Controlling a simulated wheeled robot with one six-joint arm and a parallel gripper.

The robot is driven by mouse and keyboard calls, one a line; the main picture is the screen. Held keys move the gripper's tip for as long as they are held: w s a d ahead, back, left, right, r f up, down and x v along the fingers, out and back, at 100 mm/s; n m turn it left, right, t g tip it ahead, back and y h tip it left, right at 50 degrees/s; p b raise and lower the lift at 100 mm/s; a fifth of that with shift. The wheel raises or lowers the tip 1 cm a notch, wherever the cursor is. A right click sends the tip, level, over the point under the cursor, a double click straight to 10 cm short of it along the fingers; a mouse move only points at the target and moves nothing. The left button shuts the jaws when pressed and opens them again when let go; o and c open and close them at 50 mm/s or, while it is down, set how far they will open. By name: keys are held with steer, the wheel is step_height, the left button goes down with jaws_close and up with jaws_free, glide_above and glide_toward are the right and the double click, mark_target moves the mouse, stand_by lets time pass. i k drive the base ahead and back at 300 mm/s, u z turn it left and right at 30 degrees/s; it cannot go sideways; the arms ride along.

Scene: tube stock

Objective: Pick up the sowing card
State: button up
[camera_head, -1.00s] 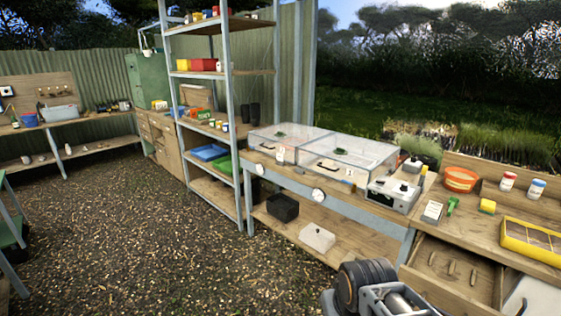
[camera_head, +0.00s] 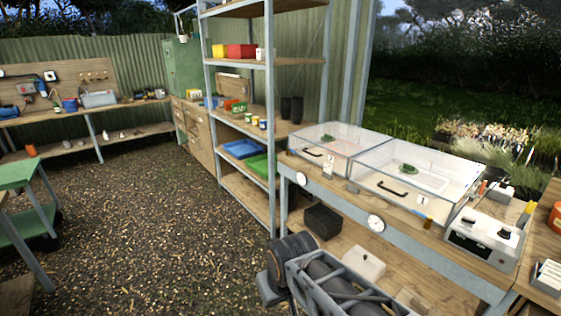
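No item can be clearly picked out as the sowing card. A small grey holder with white cards or labels (camera_head: 548,275) stands on the bench at the right edge, partly cut off; its print is too small to read. Small white numbered labels show on the two clear-lidded propagator boxes, the left box (camera_head: 322,143) and the right box (camera_head: 425,180). Part of my arm shows at the bottom centre, below the bench front. My gripper is out of view.
A white control box (camera_head: 485,238) stands beside the propagators on the wooden bench. A black crate (camera_head: 322,221) and a white container (camera_head: 362,264) sit on the shelf below. A tall metal rack (camera_head: 270,110) stands left of the bench. The gravel floor (camera_head: 150,240) is open at left centre.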

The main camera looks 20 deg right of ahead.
mark_target(328, 167)
steer(key=z, duration=0.15)
steer(key=i, duration=1.8)
steer(key=z, duration=0.9)
steer(key=i, duration=0.35)
steer(key=z, duration=0.05)
